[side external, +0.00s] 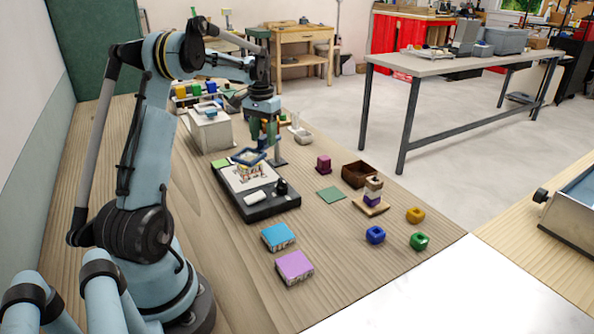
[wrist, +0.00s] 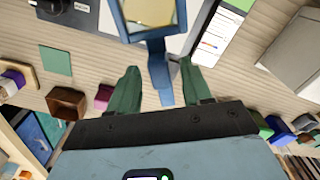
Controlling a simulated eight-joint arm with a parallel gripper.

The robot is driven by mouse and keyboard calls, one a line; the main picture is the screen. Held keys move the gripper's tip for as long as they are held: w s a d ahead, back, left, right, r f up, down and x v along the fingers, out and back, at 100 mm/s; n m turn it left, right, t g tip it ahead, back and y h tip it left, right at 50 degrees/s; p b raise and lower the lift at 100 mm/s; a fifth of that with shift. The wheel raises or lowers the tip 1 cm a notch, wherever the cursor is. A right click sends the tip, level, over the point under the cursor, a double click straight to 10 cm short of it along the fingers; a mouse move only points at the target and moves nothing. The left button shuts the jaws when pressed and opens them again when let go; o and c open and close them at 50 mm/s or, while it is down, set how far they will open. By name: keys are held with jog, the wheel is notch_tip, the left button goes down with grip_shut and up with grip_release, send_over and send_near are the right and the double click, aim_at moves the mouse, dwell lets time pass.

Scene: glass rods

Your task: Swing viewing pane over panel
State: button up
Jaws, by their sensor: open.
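The viewing pane is a blue-framed clear plate (side external: 248,157) above the white printed sheet of the dark panel (side external: 272,205). In the wrist view, the pane (wrist: 152,12) is at the top edge, cut off, with a yellowish patch showing through. Its blue handle (wrist: 162,75) points down between the green fingers of my gripper (wrist: 160,80). My gripper (side external: 265,140) is open, with gaps on both sides of the handle in the wrist view. I cannot tell whether a finger touches it. The pane's hinge is not clear.
A white box (side external: 210,132) stands behind the panel. A magenta block (side external: 323,163), brown open box (side external: 359,173) and green square (side external: 330,194) lie to its right. Blue (side external: 278,237) and purple (side external: 294,267) blocks lie in front. Bare wood separates them.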

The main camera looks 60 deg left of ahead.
aim_at(265, 137)
notch_tip(265, 137, up, 12)
dwell(0.7)
jog(key=w+d+m+t+y, duration=0.1)
jog(key=w+d+m+t, duration=0.15)
jog(key=d, duration=1.75)
jog(key=s+d+f+m+t, duration=0.1)
jog(key=s+d+f+t, duration=0.1)
jog(key=s+d+f, duration=0.2)
jog(key=s+d+f+m+t+h, duration=0.1)
jog(key=s+d+f, duration=0.3)
jog(key=d, duration=0.7)
jog(key=shift+m+t, duration=0.65)
jog(key=shift+t, duration=0.2)
